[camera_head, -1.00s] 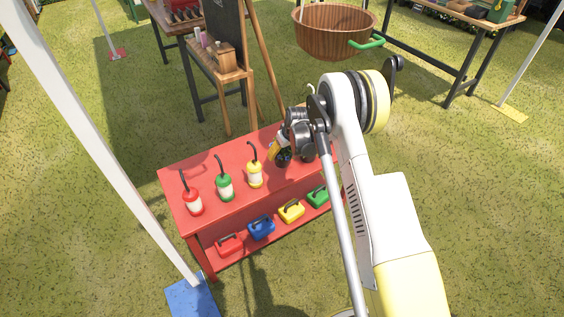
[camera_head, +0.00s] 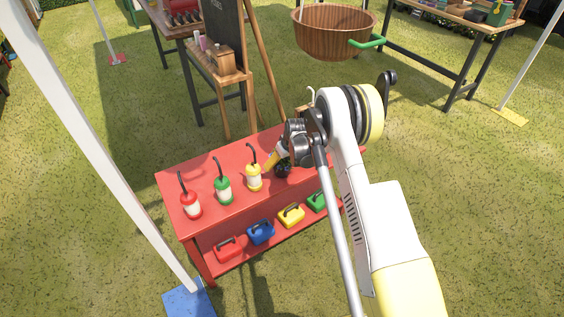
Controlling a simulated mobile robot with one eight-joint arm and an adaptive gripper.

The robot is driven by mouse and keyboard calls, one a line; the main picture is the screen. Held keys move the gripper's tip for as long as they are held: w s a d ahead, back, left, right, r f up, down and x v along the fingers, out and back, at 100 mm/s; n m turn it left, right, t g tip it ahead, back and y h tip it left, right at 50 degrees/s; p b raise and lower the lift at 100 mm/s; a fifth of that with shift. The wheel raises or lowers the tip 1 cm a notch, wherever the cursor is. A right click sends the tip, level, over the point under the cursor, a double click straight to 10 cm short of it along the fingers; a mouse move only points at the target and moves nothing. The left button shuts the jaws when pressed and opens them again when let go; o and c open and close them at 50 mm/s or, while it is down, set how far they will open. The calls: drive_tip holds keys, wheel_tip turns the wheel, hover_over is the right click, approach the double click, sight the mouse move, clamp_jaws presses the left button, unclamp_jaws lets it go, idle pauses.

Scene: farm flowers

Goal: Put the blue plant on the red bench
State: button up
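The red bench (camera_head: 205,167) stands in the middle of the view, with a flat top and a lower shelf. My gripper (camera_head: 274,162) is over the right half of its top, beside the yellow bottle (camera_head: 254,178). A small dark round thing (camera_head: 283,171), possibly the blue plant, shows just below the gripper, at the bench top. Its colour is hard to make out. The arm hides much of it, and I cannot tell whether the fingers hold it or whether it rests on the bench.
A green bottle (camera_head: 223,190) and a red bottle (camera_head: 190,205) stand on the bench's left half. Several coloured boxes, including a blue one (camera_head: 261,233), sit on its shelf. An easel (camera_head: 228,50) stands behind, a wooden tub (camera_head: 335,40) beyond. A white pole (camera_head: 100,150) is at left.

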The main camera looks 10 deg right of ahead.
drive_tip(key=s+r+m+p, duration=0.15)
drive_tip(key=s+r, duration=0.45)
drive_tip(key=r, duration=0.6)
drive_tip(key=s+r+t+p, duration=0.15)
drive_tip(key=s+r, duration=0.45)
drive_tip(key=r, duration=0.6)
drive_tip(key=s+r+p, duration=0.2)
drive_tip(key=s+r, duration=0.4)
drive_tip(key=r, duration=0.6)
drive_tip(key=s+r+m, duration=0.1)
drive_tip(key=s+r, duration=0.1)
drive_tip(key=s, duration=0.9)
drive_tip(key=s+r+m+t+h, duration=0.1)
drive_tip(key=s+r, duration=0.1)
drive_tip(key=s, duration=1)
drive_tip(key=shift+s+a+r, duration=0.15)
drive_tip(key=shift+r, duration=0.05)
